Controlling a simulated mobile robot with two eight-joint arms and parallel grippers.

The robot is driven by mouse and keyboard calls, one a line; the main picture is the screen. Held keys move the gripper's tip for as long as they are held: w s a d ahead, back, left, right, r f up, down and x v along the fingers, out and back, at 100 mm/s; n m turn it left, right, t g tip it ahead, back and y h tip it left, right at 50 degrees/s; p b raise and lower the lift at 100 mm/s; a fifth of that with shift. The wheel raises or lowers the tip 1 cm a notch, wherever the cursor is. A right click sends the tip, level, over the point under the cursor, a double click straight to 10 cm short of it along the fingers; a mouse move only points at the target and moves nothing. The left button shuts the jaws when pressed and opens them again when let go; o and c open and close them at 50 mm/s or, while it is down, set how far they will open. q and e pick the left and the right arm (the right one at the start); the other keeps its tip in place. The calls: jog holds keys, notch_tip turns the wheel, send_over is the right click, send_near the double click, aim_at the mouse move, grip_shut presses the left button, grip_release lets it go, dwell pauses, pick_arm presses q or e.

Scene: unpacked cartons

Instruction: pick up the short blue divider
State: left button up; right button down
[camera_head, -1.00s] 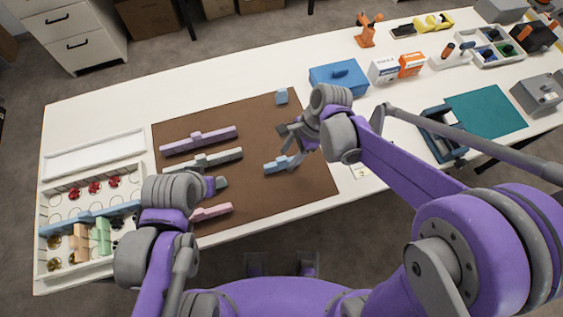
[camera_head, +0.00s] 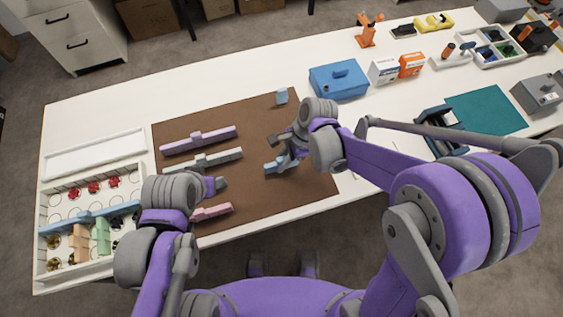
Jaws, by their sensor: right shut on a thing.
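The short blue divider (camera_head: 270,168) lies at the right part of the brown mat (camera_head: 300,193), partly hidden by my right gripper. My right gripper (camera_head: 282,161) is over it with its fingers closed around its raised middle. The divider appears still at mat level; a gap below it cannot be made out. My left gripper (camera_head: 219,184) hangs over the mat between the grey-green divider (camera_head: 225,156) and the pink divider (camera_head: 213,212). Its fingers are mostly hidden by its own wrist, so its opening does not show.
A purple divider (camera_head: 180,145) lies at the mat's upper left. A small blue-grey block (camera_head: 281,97) sits at its top edge. A white partitioned box (camera_head: 136,172) with coloured items and dividers is at left. A blue box (camera_head: 338,80) stands behind the mat.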

aim_at(281, 158)
jog(key=shift+r, duration=0.1)
notch_tip(281, 158, up, 10)
jog(key=shift+f+p, duration=0.1)
jog(key=shift+p, duration=0.35)
dwell(0.3)
